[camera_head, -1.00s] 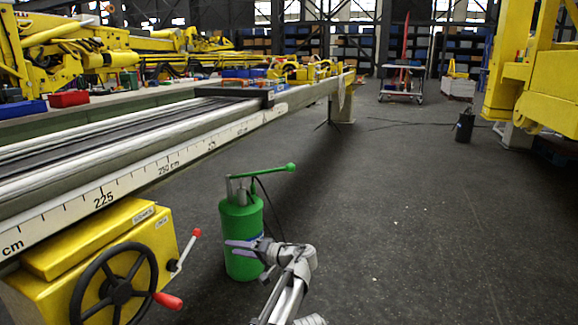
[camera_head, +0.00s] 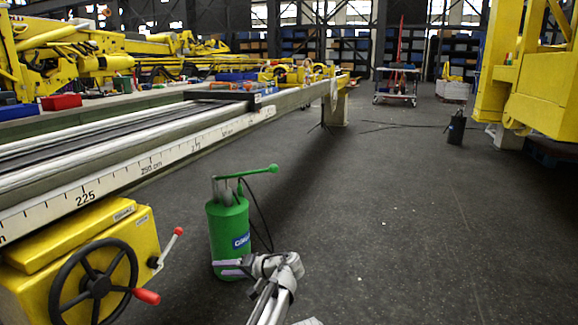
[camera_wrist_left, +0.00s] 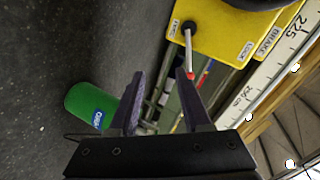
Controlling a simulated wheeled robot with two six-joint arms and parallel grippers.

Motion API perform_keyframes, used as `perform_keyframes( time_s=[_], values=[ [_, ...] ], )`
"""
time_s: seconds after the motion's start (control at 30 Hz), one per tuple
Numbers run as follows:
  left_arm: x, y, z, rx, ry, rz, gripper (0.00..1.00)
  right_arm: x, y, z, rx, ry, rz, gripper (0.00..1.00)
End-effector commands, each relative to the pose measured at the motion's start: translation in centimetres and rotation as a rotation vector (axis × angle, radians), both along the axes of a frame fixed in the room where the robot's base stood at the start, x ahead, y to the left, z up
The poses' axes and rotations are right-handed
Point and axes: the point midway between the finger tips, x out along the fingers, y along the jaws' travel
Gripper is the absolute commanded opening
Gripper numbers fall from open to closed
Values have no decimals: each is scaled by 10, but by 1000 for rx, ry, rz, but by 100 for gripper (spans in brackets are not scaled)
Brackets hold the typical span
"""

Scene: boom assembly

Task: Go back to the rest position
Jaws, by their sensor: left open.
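My left gripper (camera_head: 232,267) is low in the middle of the head view, in front of the green pump canister (camera_head: 229,235). In the left wrist view its two dark fingers (camera_wrist_left: 160,98) stand apart with nothing held between them. The yellow brake box (camera_wrist_left: 222,30) with its red-tipped lever (camera_wrist_left: 189,50) lies beyond the fingers there. My right gripper is not in view.
A long measuring bench (camera_head: 150,165) with a centimetre scale runs along the left. The yellow box's black handwheel (camera_head: 97,287) and red-tipped lever (camera_head: 168,250) stick out near it. A yellow machine (camera_head: 540,85) stands at the right.

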Motion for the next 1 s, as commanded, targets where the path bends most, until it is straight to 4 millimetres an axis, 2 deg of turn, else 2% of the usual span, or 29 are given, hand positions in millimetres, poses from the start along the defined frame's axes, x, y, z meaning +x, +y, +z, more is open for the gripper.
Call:
perform_keyframes(
  time_s=[0.27,0.43,0.6,0.7,1.0],
  values=[
    [-55,27,-50,-224,129,33,48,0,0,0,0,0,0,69],
    [-107,36,-90,-447,233,44,48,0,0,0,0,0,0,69],
    [-157,26,-121,-691,319,32,48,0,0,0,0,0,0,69],
    [-178,18,-131,-801,349,20,48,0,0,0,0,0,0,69],
    [-224,-9,-143,-1060,395,-28,48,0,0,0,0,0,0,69]
  ],
)
